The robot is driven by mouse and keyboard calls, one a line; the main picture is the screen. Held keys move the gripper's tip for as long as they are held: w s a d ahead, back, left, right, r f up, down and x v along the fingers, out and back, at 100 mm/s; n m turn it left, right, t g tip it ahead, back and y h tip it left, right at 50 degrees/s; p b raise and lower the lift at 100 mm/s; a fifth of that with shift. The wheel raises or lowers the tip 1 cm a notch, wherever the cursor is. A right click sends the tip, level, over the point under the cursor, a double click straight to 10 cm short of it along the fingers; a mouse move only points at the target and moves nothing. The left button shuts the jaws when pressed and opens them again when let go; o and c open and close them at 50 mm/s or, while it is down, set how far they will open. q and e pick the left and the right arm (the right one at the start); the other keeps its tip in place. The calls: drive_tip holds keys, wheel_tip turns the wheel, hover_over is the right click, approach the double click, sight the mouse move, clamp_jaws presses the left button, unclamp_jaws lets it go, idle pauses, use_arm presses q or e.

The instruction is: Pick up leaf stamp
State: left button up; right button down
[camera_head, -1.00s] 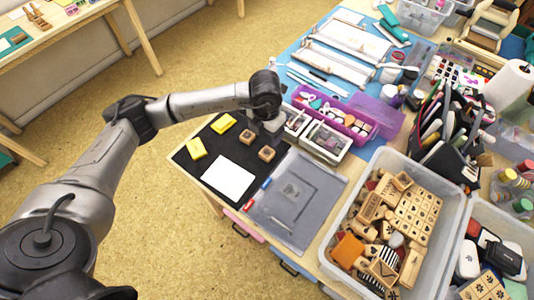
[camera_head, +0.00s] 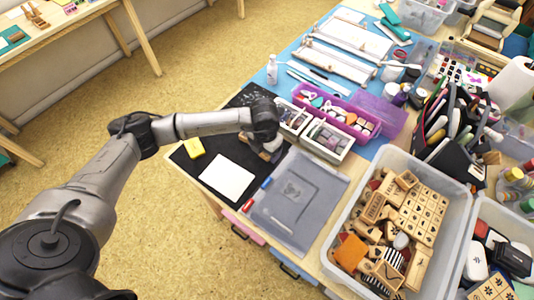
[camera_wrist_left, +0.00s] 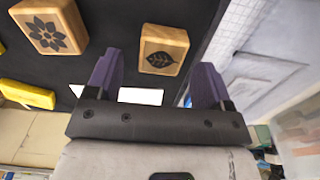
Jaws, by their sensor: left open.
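The leaf stamp (camera_wrist_left: 162,50) is a wooden block with a dark leaf on its top, lying on the black mat (camera_head: 220,150) in the wrist view. My left gripper (camera_wrist_left: 157,64) is open, its two purple fingers on either side of the stamp's near part, with gaps on both sides. Nothing is held. In the head view my left gripper (camera_head: 267,150) is over the mat's right part and hides the stamps there. A flower stamp (camera_wrist_left: 52,26) lies to the left in the wrist view. My right gripper is not in view.
A yellow block (camera_head: 194,148) and white paper (camera_head: 228,176) lie on the mat. A clear bin (camera_head: 385,152) of wooden stamps is farther right.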

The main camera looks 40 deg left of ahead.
use_arm(q)
wheel_tip(320, 180, down, 2)
drive_tip(key=shift+f, duration=0.1)
drive_tip(key=shift+c, duration=1)
drive_tip(key=c, duration=0.8)
drive_tip(key=shift+r, duration=0.8)
wheel_tip(320, 180, up, 3)
drive_tip(key=shift+f+p, duration=0.2)
drive_tip(key=shift+p, duration=0.35)
drive_tip(key=w+d+r+p, duration=0.2)
drive_tip(key=d+r, duration=0.5)
drive_tip(key=d, duration=0.4)
drive_tip(key=shift+w+d, duration=0.15)
drive_tip(key=shift+w, duration=0.35)
